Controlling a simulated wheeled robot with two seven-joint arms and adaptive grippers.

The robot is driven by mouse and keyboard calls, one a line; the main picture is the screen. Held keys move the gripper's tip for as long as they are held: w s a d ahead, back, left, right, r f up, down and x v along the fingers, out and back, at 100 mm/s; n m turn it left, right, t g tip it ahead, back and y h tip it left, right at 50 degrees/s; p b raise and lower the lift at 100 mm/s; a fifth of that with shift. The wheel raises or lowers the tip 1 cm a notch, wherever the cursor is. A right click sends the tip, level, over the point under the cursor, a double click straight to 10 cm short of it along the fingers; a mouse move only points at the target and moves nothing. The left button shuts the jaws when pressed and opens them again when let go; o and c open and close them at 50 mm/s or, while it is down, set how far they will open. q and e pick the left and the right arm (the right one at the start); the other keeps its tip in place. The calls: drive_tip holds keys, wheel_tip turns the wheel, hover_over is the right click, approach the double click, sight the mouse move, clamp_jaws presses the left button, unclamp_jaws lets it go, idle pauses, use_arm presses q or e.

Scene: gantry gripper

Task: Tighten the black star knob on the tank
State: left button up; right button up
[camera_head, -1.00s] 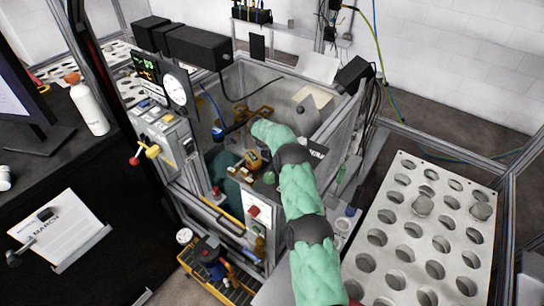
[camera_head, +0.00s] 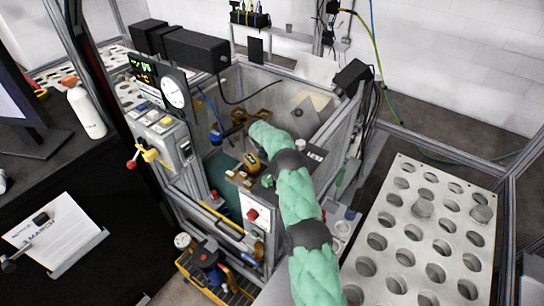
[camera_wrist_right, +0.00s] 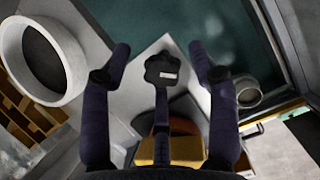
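The black star knob (camera_wrist_right: 165,71) shows in the right wrist view, on a dark stem above a pale plate. My right gripper (camera_wrist_right: 160,50) has two dark fingers spread apart, one on each side of the knob. Gaps show between the knob and both fingers, so the gripper is open and empty. In the head view my right arm, in a green sleeve, reaches into the tank (camera_head: 330,125). The arm's end hides the right gripper there, and I cannot make out the star knob. My left gripper is in neither current view.
A perforated pale plate (camera_head: 408,236) lies right of the arm. A control box with a red button (camera_head: 252,214) stands close on the arm's left. A gauge panel (camera_head: 173,92) and black boxes (camera_head: 197,49) border the tank. A pale ring (camera_wrist_right: 40,60) is near the left finger.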

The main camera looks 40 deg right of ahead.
drive_tip(key=v, duration=1.2)
drive_tip(key=shift+d, duration=0.1)
drive_tip(key=d+f+b, duration=0.1)
drive_tip(key=f+b, duration=0.1)
drive_tip(key=f, duration=0.1)
drive_tip(key=d+f+n+b, duration=0.1)
drive_tip(key=d+f+b, duration=0.1)
drive_tip(key=f+b, duration=0.1)
drive_tip(key=d+f+n+b, duration=0.1)
drive_tip(key=f+b, duration=0.1)
drive_tip(key=f, duration=0.3)
drive_tip(key=shift+w+d+t+b, duration=0.15)
drive_tip(key=shift+w+t+b, duration=0.1)
drive_tip(key=shift+t+b, duration=0.15)
drive_tip(key=c, duration=1.1)
drive_tip(key=shift+o, duration=0.2)
